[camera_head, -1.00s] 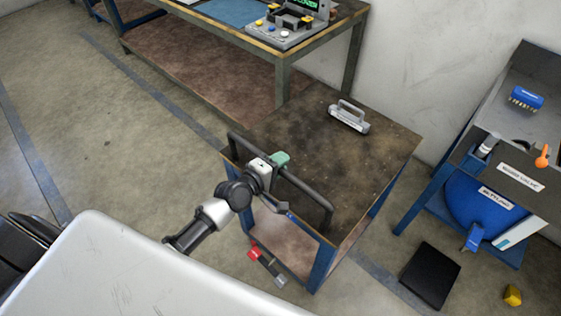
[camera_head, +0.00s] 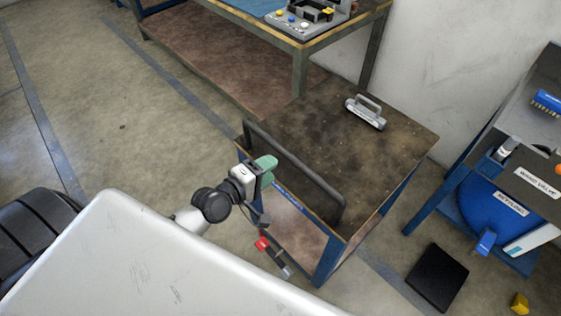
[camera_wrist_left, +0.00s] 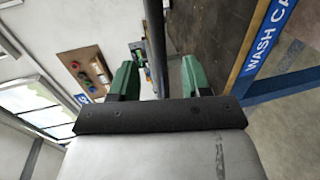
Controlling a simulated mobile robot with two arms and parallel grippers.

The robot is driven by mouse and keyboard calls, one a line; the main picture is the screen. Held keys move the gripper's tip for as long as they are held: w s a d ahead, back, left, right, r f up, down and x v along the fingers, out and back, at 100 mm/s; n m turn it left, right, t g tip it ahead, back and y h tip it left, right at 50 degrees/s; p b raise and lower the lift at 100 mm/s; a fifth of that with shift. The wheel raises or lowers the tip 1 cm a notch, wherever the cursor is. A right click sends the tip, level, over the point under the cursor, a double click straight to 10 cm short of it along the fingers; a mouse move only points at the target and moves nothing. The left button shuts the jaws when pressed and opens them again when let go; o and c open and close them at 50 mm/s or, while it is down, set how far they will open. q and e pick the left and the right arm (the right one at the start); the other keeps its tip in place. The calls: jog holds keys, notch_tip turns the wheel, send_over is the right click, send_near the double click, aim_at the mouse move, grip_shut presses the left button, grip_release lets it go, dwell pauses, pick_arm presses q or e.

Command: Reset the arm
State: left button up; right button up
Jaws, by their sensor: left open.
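My left gripper (camera_head: 266,165) has green fingers and is beside the near side of the cart's dark handle bar (camera_head: 297,165), with nothing held. In the left wrist view my left gripper (camera_wrist_left: 158,78) is open, its two fingers well apart. The bar (camera_wrist_left: 155,35) runs up the picture in the gap between them; I cannot tell its exact depth from the fingertips. My left arm reaches in from the lower left, partly hidden by a pale panel. My right gripper is not in view.
The cart's brown top (camera_head: 330,130) carries a grey handled block (camera_head: 366,112). A workbench (camera_head: 300,45) stands behind. At right are a blue-framed station (camera_head: 450,190), a black pad (camera_head: 437,277) and a yellow piece (camera_head: 520,303) on the floor. Floor at left is clear.

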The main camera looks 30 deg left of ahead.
pick_arm(q)
jog(key=shift+v, duration=0.9)
jog(key=shift+w+f, duration=0.1)
jog(key=s+a+f+m+g+y, duration=0.25)
jog(key=s+f, duration=0.25)
jog(key=f, duration=0.8)
jog(key=s+a+f+m+g+y, duration=0.1)
jog(key=s+f+m+g, duration=0.3)
jog(key=f, duration=0.9)
jog(key=s+d+f+m+g, duration=0.1)
jog(key=s+f+m+g, duration=0.1)
jog(key=s+f, duration=0.3)
jog(key=s+d+f+m+g+y, duration=0.1)
jog(key=s+f+m+g, duration=0.2)
jog(key=s, duration=0.9)
jog(key=s+d+f+m+g+y, duration=0.1)
jog(key=s+d+f+m+g, duration=0.1)
jog(key=s+f+m, duration=0.3)
jog(key=s+f, duration=0.3)
jog(key=shift+s+f, duration=0.2)
jog(key=shift+f, duration=0.05)
